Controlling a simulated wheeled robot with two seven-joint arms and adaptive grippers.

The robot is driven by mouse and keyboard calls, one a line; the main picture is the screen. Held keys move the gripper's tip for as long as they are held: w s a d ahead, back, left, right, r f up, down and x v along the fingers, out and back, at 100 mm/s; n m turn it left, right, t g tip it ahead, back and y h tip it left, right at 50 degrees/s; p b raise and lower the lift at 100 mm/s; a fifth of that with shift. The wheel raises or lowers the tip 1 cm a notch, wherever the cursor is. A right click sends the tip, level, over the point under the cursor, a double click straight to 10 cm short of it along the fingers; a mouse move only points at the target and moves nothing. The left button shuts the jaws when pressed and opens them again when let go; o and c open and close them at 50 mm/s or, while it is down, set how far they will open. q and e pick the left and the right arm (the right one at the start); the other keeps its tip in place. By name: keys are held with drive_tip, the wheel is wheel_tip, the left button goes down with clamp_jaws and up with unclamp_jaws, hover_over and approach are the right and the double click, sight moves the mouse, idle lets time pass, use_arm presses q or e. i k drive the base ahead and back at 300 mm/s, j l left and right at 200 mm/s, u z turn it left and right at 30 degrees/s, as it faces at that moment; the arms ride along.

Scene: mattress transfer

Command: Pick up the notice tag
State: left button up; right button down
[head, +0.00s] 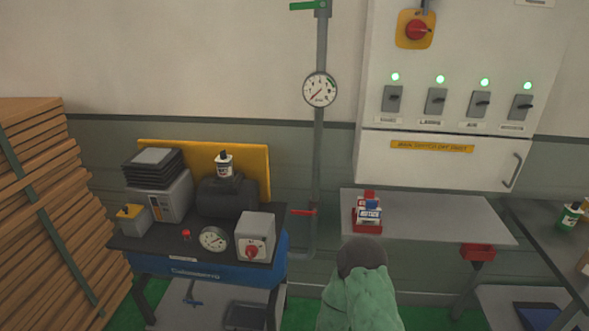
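The notice tag (370,215) is a small white and blue piece with lettering that seems to read "NOTICE". It sits upright in or against a small red holder (357,227) near the left end of a grey shelf (440,214) in the head view. Other small red and white pieces stand just behind it, and I cannot separate them clearly.
A cluttered machine cart (200,262) is at left beside stacked boards (45,210). A switch cabinet (440,150) hangs above the shelf. A dark table (555,235) is at right.

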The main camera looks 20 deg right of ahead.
sight(369, 215)
drive_tip(key=z, duration=1.35)
drive_tip(key=i+l, duration=0.85)
drive_tip(key=i, duration=0.1)
